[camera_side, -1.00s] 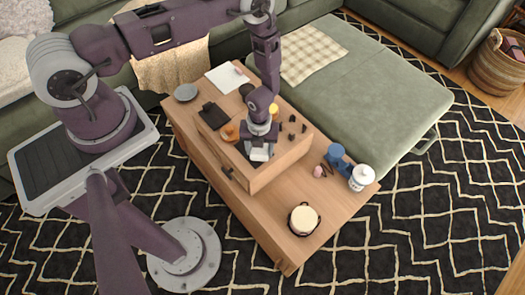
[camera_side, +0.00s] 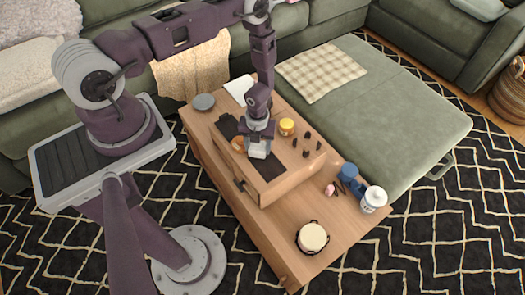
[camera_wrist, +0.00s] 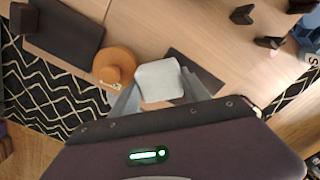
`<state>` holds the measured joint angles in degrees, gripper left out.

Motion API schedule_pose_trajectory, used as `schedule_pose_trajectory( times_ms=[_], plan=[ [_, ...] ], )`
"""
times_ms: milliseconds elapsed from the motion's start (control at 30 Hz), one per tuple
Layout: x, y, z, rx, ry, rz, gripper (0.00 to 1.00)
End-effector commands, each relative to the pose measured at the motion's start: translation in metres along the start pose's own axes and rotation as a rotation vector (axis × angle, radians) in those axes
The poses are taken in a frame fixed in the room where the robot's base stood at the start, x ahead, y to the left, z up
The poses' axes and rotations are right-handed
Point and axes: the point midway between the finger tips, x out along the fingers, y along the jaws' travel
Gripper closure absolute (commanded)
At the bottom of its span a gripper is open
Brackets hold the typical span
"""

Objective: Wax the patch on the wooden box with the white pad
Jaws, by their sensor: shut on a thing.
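The wooden box (camera_side: 293,186) stands on the low wooden table, its front face with a dark handle toward the lower left. A dark patch (camera_side: 288,165) lies on its top and shows partly in the wrist view (camera_wrist: 206,80). My gripper (camera_side: 257,141) points down over the box top, shut on the white pad (camera_side: 257,150). In the wrist view the pad (camera_wrist: 160,80) sits between my fingers (camera_wrist: 163,100) and covers part of the patch's near-left side. I cannot tell whether the pad touches the surface.
An orange round thing (camera_wrist: 114,66) is close beside the pad, with a dark flat board (camera_wrist: 65,30) beyond. A yellow jar (camera_side: 287,127) and several small dark pieces (camera_side: 306,142) stand on the box. A white tub (camera_side: 373,199) and round dish (camera_side: 312,237) are on the table.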

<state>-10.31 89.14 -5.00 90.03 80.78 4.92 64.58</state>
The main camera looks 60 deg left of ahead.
Motion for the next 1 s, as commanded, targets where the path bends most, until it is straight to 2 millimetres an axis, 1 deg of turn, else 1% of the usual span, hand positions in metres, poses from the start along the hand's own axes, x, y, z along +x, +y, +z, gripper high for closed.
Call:
schedule_pose_trajectory(
  times_ms=[133, 233, 500, 733, 1000],
  plan=[
    [0.001, 0.002, 0.004, -0.002, 0.000, 0.000, 0.79],
    [0.003, -0.002, 0.005, -0.001, 0.000, 0.000, 0.79],
    [0.001, -0.023, -0.016, 0.005, 0.000, 0.000, 0.79],
    [0.000, -0.031, -0.024, 0.003, 0.000, 0.001, 0.79],
    [0.002, -0.051, -0.044, 0.003, 0.000, 0.000, 0.79]
  ],
)
